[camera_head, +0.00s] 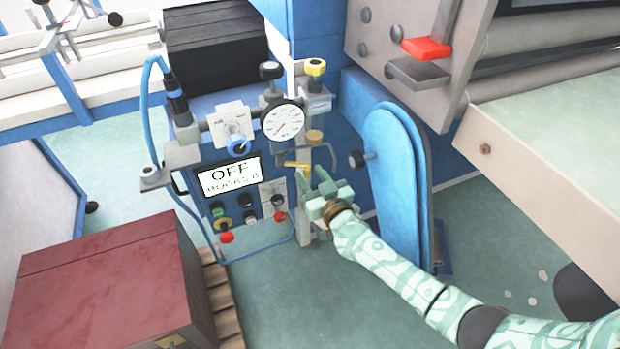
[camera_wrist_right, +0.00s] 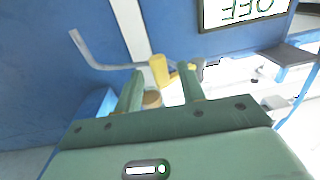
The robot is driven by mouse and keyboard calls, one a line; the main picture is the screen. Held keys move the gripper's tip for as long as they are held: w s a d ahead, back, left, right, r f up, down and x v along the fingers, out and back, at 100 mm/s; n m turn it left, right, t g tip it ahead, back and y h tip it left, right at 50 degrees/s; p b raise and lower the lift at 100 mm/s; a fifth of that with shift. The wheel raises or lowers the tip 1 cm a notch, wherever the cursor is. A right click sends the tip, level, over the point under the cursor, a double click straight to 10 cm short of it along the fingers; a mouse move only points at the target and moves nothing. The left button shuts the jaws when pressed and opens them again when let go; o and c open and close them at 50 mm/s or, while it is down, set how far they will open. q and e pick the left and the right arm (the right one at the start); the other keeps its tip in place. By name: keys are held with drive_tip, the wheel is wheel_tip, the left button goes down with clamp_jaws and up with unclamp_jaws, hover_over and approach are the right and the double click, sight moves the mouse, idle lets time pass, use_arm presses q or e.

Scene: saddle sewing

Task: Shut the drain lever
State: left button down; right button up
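The drain lever (camera_head: 297,164) is a small yellow handle on the metal post of the blue machine, below the gauge. My right gripper (camera_head: 315,182) is just below and right of it in the head view. In the right wrist view the yellow lever (camera_wrist_right: 160,71) shows between and beyond the two fingertips of the right gripper (camera_wrist_right: 157,72), which are spread apart. I cannot tell whether a finger touches the lever. A bent grey tube (camera_wrist_right: 92,55) runs from the yellow part to the left there. My left gripper is not in view.
A display (camera_head: 230,178) reading OFF, with several knobs below it, is left of the lever. A round gauge (camera_head: 283,121) and a brass knob (camera_head: 314,136) are above. A blue rounded panel (camera_head: 397,165) stands close on the right. A dark red box (camera_head: 105,285) is front left.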

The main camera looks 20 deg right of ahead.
drive_tip(key=shift+w, duration=0.15)
clamp_jaws()
